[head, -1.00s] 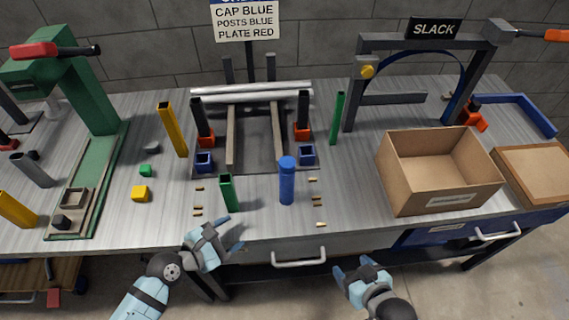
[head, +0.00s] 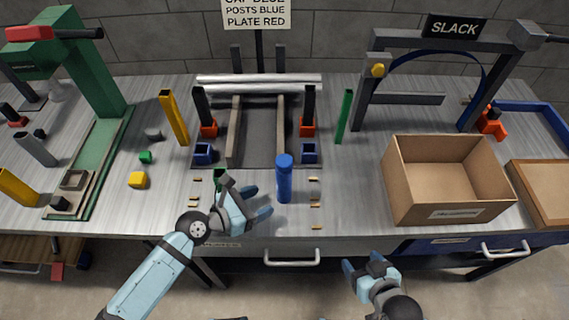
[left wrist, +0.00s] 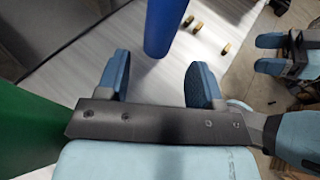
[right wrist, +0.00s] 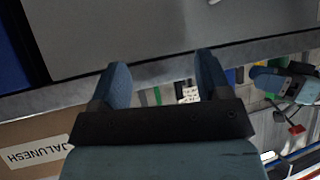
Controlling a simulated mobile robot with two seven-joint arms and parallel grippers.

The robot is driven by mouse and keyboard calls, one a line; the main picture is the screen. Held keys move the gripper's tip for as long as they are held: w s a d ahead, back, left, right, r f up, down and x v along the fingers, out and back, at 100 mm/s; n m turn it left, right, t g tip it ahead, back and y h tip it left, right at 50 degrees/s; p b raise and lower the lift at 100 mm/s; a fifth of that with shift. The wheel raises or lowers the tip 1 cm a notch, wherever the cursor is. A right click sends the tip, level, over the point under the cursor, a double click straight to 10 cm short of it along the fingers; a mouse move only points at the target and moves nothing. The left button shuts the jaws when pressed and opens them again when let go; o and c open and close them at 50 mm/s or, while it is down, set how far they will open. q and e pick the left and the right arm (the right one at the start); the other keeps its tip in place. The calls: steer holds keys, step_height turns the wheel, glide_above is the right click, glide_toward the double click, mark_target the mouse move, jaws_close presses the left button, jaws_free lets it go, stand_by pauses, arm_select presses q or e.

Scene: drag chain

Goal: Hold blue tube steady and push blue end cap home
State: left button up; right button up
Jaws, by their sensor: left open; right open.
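The blue tube (head: 284,184) stands upright near the front of the bench, with the blue end cap (head: 284,160) sitting on its top. In the left wrist view the tube (left wrist: 165,25) is just beyond the fingertips, between their lines. My left gripper (head: 262,202) is open and empty, just left of the tube and apart from it. It hides most of the short green tube (head: 219,176). My right gripper (head: 362,262) is open and empty, below and in front of the bench edge, right of the tube. The cap is out of the left wrist view.
Small brass pins (head: 314,203) lie either side of the tube. Two blue sockets (head: 309,152) and orange-based posts (head: 309,128) stand behind. A cardboard box (head: 450,212) is at right. A yellow post (head: 173,118) and green press (head: 100,160) are at left.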

mark_target(278, 194)
arm_select(q)
steer(key=b+x, duration=0.1)
steer(key=x, duration=0.2)
steer(key=shift+f, duration=0.1)
steer(key=shift+p+x, duration=0.45)
steer(key=shift+x, duration=0.55)
steer(key=shift+w+d, duration=0.25)
steer(key=shift+d, duration=0.05)
steer(key=shift+w+d+f, duration=0.25)
steer(key=shift+w+d, duration=0.05)
steer(key=shift+d, duration=0.15)
arm_select(e)
steer(key=shift+w+d, duration=0.15)
steer(key=shift+w, duration=0.05)
arm_select(q)
steer(key=c, duration=0.6)
arm_select(e)
steer(key=shift+c, duration=0.4)
